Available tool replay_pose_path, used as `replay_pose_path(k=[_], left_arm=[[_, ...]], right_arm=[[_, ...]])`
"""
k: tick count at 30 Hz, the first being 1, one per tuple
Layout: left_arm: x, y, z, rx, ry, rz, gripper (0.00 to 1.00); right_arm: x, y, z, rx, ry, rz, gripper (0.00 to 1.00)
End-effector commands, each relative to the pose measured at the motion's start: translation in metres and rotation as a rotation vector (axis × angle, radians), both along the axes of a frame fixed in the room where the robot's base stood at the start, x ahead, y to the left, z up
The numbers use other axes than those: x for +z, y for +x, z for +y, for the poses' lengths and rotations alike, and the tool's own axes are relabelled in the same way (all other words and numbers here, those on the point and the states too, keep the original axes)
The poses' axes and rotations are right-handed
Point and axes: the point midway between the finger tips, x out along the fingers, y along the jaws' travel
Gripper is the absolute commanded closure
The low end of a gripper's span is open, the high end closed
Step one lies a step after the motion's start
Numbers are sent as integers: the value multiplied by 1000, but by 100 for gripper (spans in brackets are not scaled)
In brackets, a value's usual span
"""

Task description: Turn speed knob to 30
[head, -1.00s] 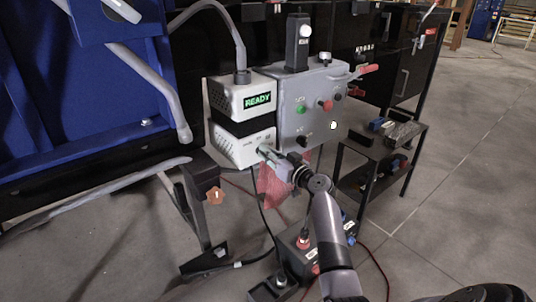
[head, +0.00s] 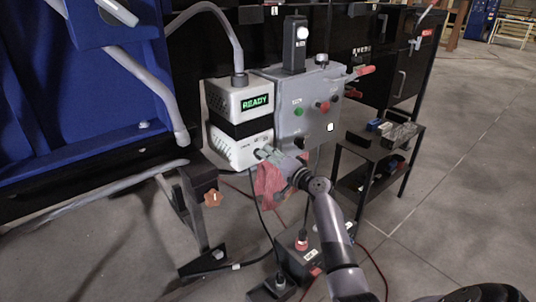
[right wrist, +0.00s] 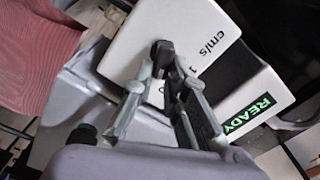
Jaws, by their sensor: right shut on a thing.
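The white speed unit (head: 238,149) has a green READY display (head: 255,103) on its upper part. Its small black speed knob (right wrist: 162,52) is on the face marked "cm/s", with a "1" beside it in the right wrist view. My right gripper (right wrist: 158,76) is shut on the knob, a finger on each side. In the head view, my right gripper (head: 263,154) reaches the unit's lower front from the right and covers most of the knob. The knob's pointer and most of the scale are hidden. My left gripper is out of view.
A grey control box (head: 310,100) with green, red and black buttons stands right beside the unit. A red cloth (head: 270,188) hangs below it. A black box with cables (head: 305,250) sits on the floor. A small shelf cart (head: 385,145) is at right.

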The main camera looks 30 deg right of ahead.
Motion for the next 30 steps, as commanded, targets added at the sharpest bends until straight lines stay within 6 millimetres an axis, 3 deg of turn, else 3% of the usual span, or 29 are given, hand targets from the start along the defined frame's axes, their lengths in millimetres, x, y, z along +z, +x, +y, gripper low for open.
replay_pose_path(k=[15,30], left_arm=[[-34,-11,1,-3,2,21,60],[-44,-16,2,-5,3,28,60]], right_arm=[[-5,0,-2,-1,368,31,100],[-7,0,-2,-2,452,37,100]])
